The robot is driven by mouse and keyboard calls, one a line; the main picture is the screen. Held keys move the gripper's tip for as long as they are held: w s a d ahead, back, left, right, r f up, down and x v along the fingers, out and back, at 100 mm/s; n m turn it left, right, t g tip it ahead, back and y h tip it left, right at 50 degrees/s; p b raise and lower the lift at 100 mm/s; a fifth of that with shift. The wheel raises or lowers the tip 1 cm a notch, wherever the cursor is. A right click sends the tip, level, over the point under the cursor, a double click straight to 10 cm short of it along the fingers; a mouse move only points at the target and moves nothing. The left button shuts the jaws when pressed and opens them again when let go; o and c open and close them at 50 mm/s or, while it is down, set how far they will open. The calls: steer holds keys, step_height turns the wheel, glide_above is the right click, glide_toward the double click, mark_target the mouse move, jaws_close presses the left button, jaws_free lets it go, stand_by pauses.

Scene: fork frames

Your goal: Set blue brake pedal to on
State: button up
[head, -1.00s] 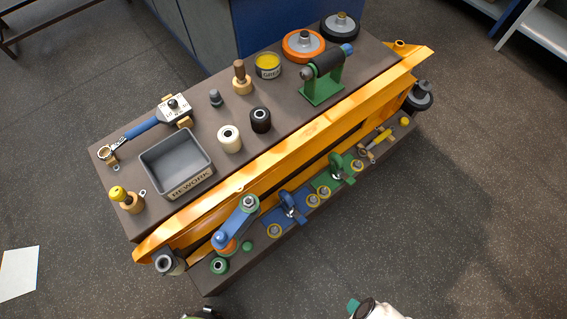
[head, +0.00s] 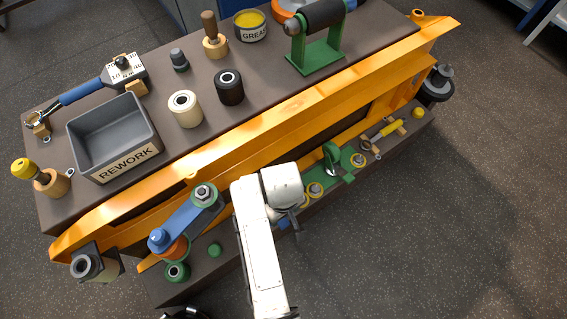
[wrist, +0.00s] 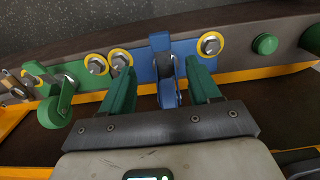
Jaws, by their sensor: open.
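The blue brake pedal (wrist: 168,90) is in the middle of the wrist view, with a dark wheel and a blue mounting plate (wrist: 161,42). My gripper (wrist: 161,84) is open, its two green fingers on either side of the blue pedal with gaps showing; I see no clear contact. In the head view my white arm covers most of the blue brake, and only a bit of blue plate (head: 284,223) shows beside it. I cannot tell the pedal's on or off position.
A green brake (head: 333,160) sits along the same dark rail, with yellow-ringed bolts (wrist: 210,44) between. A green knob (wrist: 265,44) lies right of the blue plate in the wrist view. An orange beam (head: 290,120) runs behind the rail. A blue-and-orange lever (head: 182,222) stands left of my arm.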

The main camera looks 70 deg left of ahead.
mark_target(283, 222)
step_height(283, 222, down, 9)
steer(key=b, duration=0.4)
steer(key=shift+f, duration=0.15)
steer(key=c, duration=1)
steer(key=shift+c, duration=0.2)
